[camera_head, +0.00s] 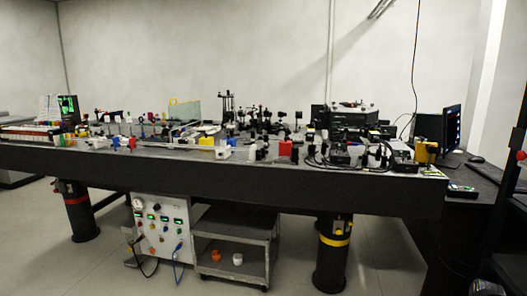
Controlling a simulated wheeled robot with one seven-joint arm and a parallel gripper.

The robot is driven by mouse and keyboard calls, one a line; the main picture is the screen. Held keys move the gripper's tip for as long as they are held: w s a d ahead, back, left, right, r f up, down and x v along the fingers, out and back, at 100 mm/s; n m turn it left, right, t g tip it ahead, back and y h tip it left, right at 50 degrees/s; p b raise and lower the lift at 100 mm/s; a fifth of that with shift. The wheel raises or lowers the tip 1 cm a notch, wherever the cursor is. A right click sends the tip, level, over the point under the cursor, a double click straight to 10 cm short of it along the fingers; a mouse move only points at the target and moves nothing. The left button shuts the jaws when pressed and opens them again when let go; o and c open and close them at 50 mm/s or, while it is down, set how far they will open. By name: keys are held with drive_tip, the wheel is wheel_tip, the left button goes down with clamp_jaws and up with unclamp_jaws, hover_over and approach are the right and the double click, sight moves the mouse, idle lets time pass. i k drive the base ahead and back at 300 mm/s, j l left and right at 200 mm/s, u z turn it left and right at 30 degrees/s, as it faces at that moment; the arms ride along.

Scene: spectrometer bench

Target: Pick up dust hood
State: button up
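I cannot single out the dust hood with certainty. A pale, clear greenish box or panel with a yellow edge (186,110) stands upright toward the back left of the long optical bench (215,172), and it may be the hood. Small parts in front of it hide its foot. My gripper is not in this view, so its state does not show.
The bench top is crowded with small optics, mounts and cables. A dark instrument box (355,117) stands at the back right. A monitor (451,127) is on the right-hand desk. A grey cart (235,236) stands under the bench. The floor in front looks clear.

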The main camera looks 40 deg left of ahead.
sight(285, 146)
drive_tip(key=u, duration=1.5)
drive_tip(key=i+l+u, duration=0.2)
drive_tip(key=i, duration=0.2)
drive_tip(key=j, duration=0.1)
